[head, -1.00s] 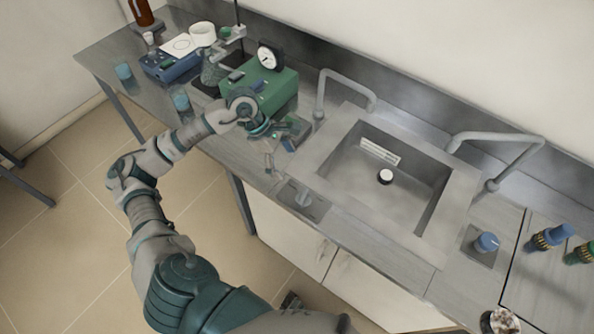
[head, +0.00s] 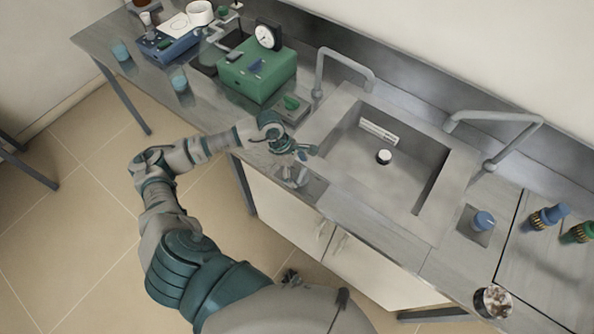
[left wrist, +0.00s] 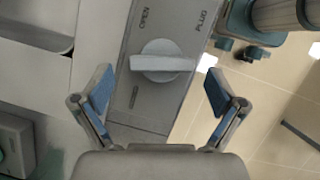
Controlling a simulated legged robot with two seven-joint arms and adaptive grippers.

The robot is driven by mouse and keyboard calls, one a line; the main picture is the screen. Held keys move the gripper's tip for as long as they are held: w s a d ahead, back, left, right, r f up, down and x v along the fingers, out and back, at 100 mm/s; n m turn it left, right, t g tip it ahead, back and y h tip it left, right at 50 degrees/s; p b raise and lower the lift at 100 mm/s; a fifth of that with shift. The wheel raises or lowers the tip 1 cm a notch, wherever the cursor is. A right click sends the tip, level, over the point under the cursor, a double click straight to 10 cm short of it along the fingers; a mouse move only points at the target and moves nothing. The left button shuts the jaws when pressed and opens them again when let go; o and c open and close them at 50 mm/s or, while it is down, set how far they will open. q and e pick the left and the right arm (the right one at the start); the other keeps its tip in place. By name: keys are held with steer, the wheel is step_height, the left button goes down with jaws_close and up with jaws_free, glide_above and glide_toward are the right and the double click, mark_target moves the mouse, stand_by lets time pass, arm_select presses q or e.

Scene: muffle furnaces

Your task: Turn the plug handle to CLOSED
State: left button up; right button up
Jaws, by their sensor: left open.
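The plug handle (left wrist: 162,62) is a pale round knob with a raised bar, set on a grey plate (left wrist: 150,116) marked OPEN and PLUG. Its bar lies crosswise in the left wrist view; a third small marking is too small to read. In the head view the plate (head: 312,187) sits on the counter left of the sink, partly hidden by my gripper. My left gripper (left wrist: 160,88) is open and empty, its blue-padded fingers spread on either side of the knob and apart from it. In the head view this gripper (head: 296,151) hovers over the plate. My right gripper is not in view.
The sink (head: 400,175) with two taps lies right of the plate. A green box with a gauge (head: 258,75) stands behind left, near a small green-knobbed plate (head: 291,103). A blue-knobbed plate (head: 483,221) is right of the sink. The counter's front edge is close.

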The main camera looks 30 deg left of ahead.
arm_select(q)
steer(key=shift+d+f, duration=0.25)
steer(key=shift+d, duration=0.8)
steer(key=shift+a, duration=0.3)
steer(key=shift+c, duration=0.3)
steer(key=shift+a+f, duration=0.2)
steer(key=shift+a, duration=0.45)
steer(key=c, duration=0.8)
steer(key=shift+a, duration=0.15)
steer(key=shift+c, duration=1.4)
steer(key=shift+d, duration=0.25)
steer(key=shift+d+r, duration=0.1)
steer(key=shift+d, duration=0.05)
steer(key=shift+w, duration=0.1)
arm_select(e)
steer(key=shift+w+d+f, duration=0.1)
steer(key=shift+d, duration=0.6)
